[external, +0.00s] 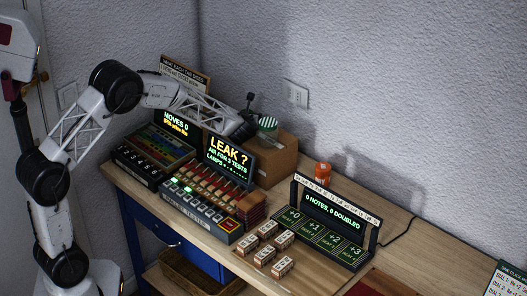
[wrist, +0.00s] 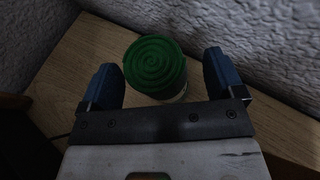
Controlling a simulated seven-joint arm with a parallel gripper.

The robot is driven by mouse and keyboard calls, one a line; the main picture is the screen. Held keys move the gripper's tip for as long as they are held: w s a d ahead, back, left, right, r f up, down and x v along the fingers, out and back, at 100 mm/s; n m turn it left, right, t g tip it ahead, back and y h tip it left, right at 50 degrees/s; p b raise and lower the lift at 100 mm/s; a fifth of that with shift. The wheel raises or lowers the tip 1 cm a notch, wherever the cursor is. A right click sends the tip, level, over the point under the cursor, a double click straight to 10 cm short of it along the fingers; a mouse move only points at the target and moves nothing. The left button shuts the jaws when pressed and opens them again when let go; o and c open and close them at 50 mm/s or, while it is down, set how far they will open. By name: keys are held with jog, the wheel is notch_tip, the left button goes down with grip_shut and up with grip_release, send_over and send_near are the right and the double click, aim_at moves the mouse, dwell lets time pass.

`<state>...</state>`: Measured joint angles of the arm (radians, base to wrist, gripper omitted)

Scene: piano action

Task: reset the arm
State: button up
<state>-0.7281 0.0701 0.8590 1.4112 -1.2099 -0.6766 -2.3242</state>
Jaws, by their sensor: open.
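My gripper (wrist: 162,82) is open in the wrist view, its two blue fingers standing apart. A round object with a green spiral top (wrist: 154,64) shows between and just beyond the fingers; I cannot tell whether they touch it. In the external view my arm reaches from the left over the table's back, and my gripper (external: 254,112) is near the wall. A green-and-white striped object (external: 267,124) is beside it, above or behind the brown box (external: 275,157).
The wooden table (external: 410,219) holds a "LEAK ?" screen (external: 229,158) with a key device, a "MOVES 0" screen (external: 176,122), several small blocks (external: 265,255), a "0 NOTES" panel (external: 333,218) and an orange jar (external: 322,174). The wall (wrist: 262,40) is close to my gripper.

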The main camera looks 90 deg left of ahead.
jog(key=shift+a, duration=0.35)
jog(key=shift+w, duration=0.1)
